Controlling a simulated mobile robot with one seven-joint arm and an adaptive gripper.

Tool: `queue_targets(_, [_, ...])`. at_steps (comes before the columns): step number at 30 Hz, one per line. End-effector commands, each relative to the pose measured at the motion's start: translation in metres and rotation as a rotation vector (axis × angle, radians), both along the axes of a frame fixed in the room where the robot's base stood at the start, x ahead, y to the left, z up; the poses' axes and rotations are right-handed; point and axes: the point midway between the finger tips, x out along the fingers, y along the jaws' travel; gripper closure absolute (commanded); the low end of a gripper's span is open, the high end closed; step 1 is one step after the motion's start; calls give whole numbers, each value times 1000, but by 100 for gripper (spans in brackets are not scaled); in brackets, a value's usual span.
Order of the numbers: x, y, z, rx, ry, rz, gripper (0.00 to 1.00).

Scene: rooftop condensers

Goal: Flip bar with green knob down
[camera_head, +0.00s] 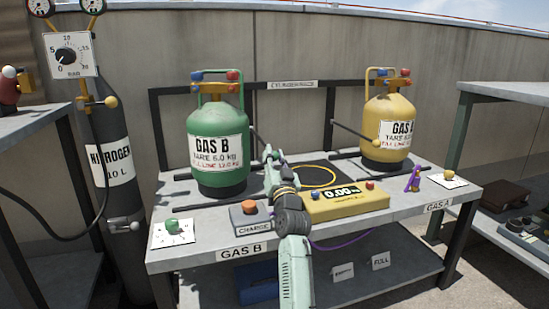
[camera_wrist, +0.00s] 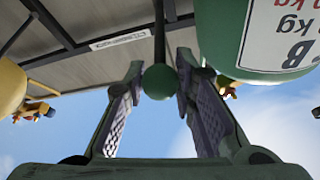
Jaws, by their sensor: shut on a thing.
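The green knob (camera_wrist: 160,82) is a dark green ball between the fingers of my gripper (camera_wrist: 160,76) in the wrist view. Its thin dark bar (camera_wrist: 159,38) runs away from the knob toward the rack. In the head view my gripper (camera_head: 268,158) is beside the right side of the green GAS B cylinder (camera_head: 215,150), above the bench. The knob is hidden there behind my fingers. My gripper is shut on the green knob.
A yellow cylinder (camera_head: 388,125) stands at the right, with another bar (camera_head: 355,130) beside it. A grey nitrogen cylinder (camera_head: 112,165) stands at the left.

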Motion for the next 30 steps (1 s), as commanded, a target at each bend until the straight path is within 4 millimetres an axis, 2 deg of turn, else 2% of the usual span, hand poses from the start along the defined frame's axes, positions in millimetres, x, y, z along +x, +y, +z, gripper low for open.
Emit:
queue_targets(1, [3, 2, -8, -2, 16, 2, 100])
queue_targets(2, [3, 2, -9, -2, 16, 2, 74])
queue_targets(11, [1, 1, -5, -1, 9, 1, 54])
queue_targets(22, [1, 1, 4, -1, 4, 1, 54])
queue_targets(30, [0, 1, 52, -1, 1, 1, 54])
